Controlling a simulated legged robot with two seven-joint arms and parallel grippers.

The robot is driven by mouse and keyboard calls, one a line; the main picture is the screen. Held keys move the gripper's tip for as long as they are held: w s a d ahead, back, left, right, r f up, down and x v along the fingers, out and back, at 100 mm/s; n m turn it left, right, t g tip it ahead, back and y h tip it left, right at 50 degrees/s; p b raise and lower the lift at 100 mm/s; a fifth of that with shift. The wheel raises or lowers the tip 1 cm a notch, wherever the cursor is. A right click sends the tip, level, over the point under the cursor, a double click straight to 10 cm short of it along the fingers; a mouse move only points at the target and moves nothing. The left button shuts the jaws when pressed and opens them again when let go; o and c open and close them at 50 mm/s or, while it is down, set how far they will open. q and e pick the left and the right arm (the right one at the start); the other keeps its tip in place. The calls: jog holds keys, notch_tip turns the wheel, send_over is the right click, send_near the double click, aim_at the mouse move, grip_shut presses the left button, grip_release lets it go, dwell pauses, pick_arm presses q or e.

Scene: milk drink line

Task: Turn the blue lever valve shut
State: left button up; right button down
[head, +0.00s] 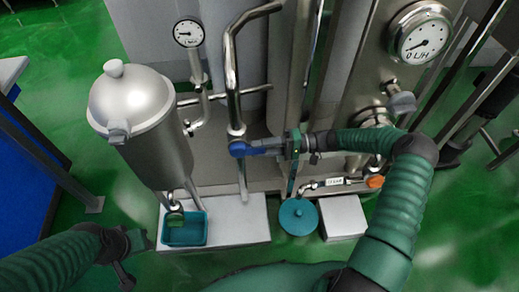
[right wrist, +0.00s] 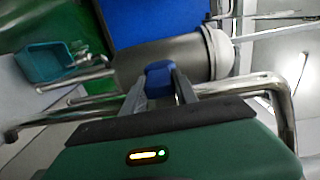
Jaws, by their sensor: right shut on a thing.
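The blue lever (head: 258,149) sits on a vertical steel pipe (head: 233,90) in the middle of the head view. It points sideways to the right, roughly across the pipe. My right gripper (head: 281,147) comes in from the right and is shut on the lever's free end. In the right wrist view the blue lever (right wrist: 159,76) shows between the two grey fingers (right wrist: 160,90); the valve body is hard to make out there. My left gripper (head: 128,262) hangs low at the left, away from the valve; its finger opening is unclear.
A steel tank (head: 140,110) with a lid stands left of the pipe, above a teal tray (head: 184,230). A round gauge (head: 188,33) and a larger flow dial (head: 420,33) face me. A teal round lid (head: 298,216) lies below my right gripper. Green floor is open at the front left.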

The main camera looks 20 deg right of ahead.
jog(key=shift+f, duration=0.25)
dwell(0.3)
jog(key=c, duration=1.4)
grip_release()
jog(key=o, duration=0.4)
jog(key=shift+w+d+f, duration=0.1)
jog(key=shift+o, duration=0.2)
notch_tip(320, 180, up, 4)
jog(key=shift+r+p, duration=0.2)
jog(key=shift+p, duration=0.85)
jog(key=s+a+p, duration=0.2)
jog(key=s+a, duration=0.1)
jog(key=s, duration=0.4)
jog(key=s+a+p, duration=0.2)
jog(key=s, duration=0.6)
jog(key=shift+a+r, duration=0.3)
jog(key=shift+a, duration=0.1)
